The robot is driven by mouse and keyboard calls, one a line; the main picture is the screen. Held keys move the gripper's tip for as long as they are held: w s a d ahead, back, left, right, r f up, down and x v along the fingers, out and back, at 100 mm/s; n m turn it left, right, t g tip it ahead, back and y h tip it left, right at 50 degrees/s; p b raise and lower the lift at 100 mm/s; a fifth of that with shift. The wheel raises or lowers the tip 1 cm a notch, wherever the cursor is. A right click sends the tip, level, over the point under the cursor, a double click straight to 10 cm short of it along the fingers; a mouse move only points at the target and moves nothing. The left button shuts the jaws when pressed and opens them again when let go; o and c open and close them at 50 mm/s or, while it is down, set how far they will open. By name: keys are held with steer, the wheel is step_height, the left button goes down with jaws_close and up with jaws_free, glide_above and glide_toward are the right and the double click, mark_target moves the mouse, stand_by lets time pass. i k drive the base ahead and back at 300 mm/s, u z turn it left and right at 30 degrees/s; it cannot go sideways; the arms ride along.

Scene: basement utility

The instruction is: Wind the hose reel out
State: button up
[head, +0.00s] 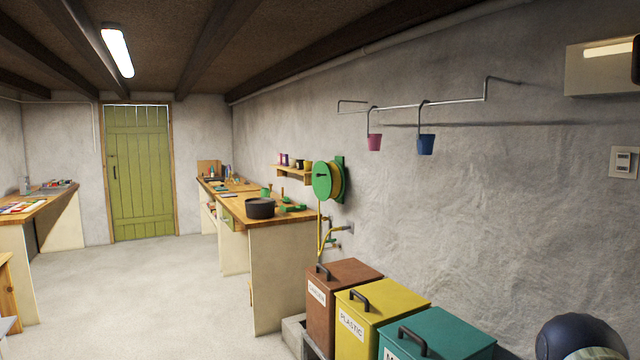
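The hose reel (323,180) is mounted on the right-hand wall, past the bins and beside the workbench. It has a round green face with a small dark handle on it, and yellow hose wound behind the face. A length of yellow hose (320,222) hangs down from the reel to pipework low on the wall, where a second yellow curve of hose shows. My gripper is not in view, and nothing is seen touching the reel.
Brown (345,272), yellow (385,305) and teal (437,333) lidded bins stand along the right wall, before the reel. A workbench (285,219) with a dark pot (260,208) is beyond. Small buckets hang from a wall rail (440,103). The floor (150,290) is clear left of the bench.

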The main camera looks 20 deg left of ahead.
mark_target(328, 179)
steer(key=u, duration=0.4)
steer(key=i, duration=0.6)
steer(key=u, duration=1.15)
steer(key=i, duration=1.6)
steer(key=u, duration=0.5)
steer(key=i, duration=1.7)
steer(key=z, duration=1)
steer(key=i, duration=1.25)
steer(key=z, duration=0.95)
